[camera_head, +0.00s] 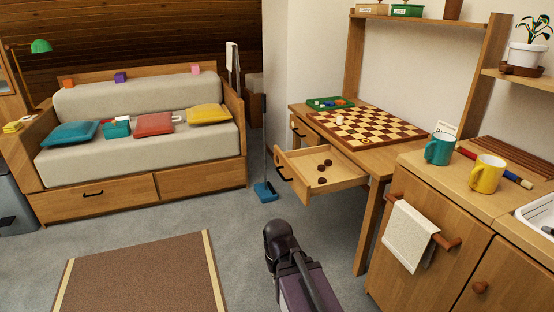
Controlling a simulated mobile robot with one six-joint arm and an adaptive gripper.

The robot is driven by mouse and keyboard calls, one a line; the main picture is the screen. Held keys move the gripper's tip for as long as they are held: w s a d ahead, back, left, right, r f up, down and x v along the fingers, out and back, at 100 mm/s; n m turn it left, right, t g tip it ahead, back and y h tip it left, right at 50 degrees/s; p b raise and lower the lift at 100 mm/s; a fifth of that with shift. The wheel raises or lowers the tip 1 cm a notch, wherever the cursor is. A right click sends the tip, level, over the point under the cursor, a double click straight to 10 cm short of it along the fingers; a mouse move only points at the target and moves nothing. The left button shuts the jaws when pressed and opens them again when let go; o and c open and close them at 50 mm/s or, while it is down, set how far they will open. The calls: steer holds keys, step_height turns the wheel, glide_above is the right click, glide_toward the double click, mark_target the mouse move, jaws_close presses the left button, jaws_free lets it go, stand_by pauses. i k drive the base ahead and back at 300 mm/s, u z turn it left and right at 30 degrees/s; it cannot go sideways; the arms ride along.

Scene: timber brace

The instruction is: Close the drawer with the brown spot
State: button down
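A wooden drawer (345,175) in the desk under the chessboard stands pulled out. It holds several small dark brown round pieces (322,180), and its dark handle (283,174) is on the left-facing front. A second desk drawer (298,127) with a dark handle, farther back, looks shut. I cannot make out a separate brown spot on either drawer front. A dark part of my arm rises at the bottom centre, in front of and below the open drawer and apart from it. My gripper's fingers do not show.
A chessboard (368,128) and green tray (330,104) lie on the desk. A blue-footed dustpan or broom (265,191) stands left of the open drawer. A cabinet with a towel (408,236) is at right. Grey floor (240,225) is free between the rug (140,280) and desk.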

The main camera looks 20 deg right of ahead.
mark_target(299, 167)
steer(key=u, duration=0.2)
steer(key=i, duration=1.05)
steer(key=z, duration=0.1)
